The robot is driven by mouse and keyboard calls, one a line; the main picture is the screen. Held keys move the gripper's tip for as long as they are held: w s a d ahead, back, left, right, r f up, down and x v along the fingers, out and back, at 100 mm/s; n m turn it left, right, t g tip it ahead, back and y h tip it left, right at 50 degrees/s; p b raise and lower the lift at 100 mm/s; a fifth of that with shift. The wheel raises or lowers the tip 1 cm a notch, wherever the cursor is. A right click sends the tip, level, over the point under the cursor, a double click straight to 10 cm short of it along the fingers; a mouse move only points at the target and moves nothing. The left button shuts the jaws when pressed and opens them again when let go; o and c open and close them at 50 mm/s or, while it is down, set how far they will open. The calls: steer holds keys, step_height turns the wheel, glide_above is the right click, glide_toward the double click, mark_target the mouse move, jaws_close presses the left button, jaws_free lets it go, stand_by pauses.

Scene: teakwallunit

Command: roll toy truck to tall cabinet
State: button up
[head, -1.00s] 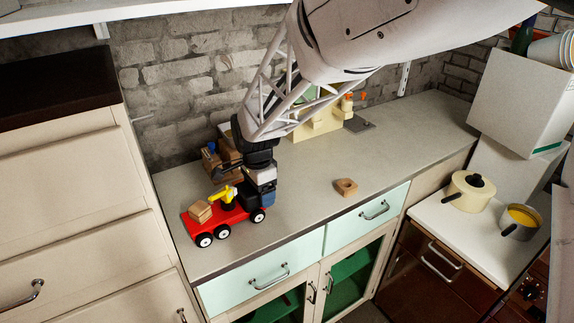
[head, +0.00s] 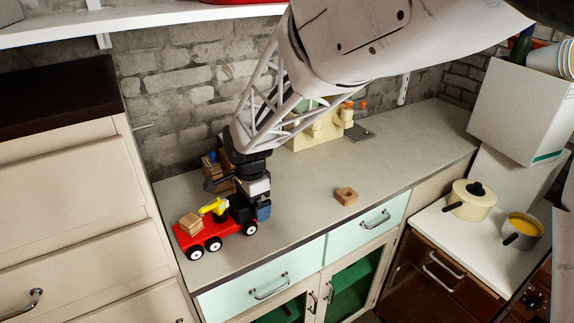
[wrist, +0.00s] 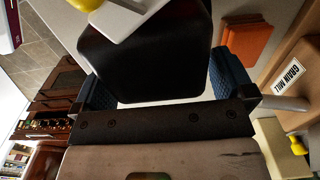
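The toy truck (head: 212,233) has a red bed, a black cab, black-and-white wheels, a yellow part and a wooden block on it. It stands upright on the grey counter at its left end, its left end close to the tall cream cabinet (head: 70,205) with the dark top. My gripper (head: 258,206) is at the truck's cab end, pointing down. In the wrist view, the blue fingertips of my gripper (wrist: 162,84) lie against both sides of the black cab (wrist: 145,50). In the head view the far finger is hidden.
Brown wooden pieces (head: 221,175) stand behind the truck by the brick wall. A wooden block with a hole (head: 346,196) lies mid-counter. The counter's front edge (head: 260,257) runs near the truck. The counter's right part is largely clear.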

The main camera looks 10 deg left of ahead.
steer(key=shift+r, duration=3.9)
steer(key=s+d+r+n+t, duration=0.1)
steer(key=s+d+r+n, duration=0.15)
steer(key=d, duration=1.05)
steer(key=s+d+r+n, duration=0.1)
steer(key=s+d+r, duration=0.3)
steer(key=d, duration=0.8)
steer(key=s+d+f+n+t, duration=0.1)
steer(key=s+d+n, duration=0.4)
steer(key=s+d, duration=1)
steer(key=shift+s+d+f+t, duration=0.3)
steer(key=shift+s+d+f, duration=0.15)
steer(key=shift+d, duration=0.45)
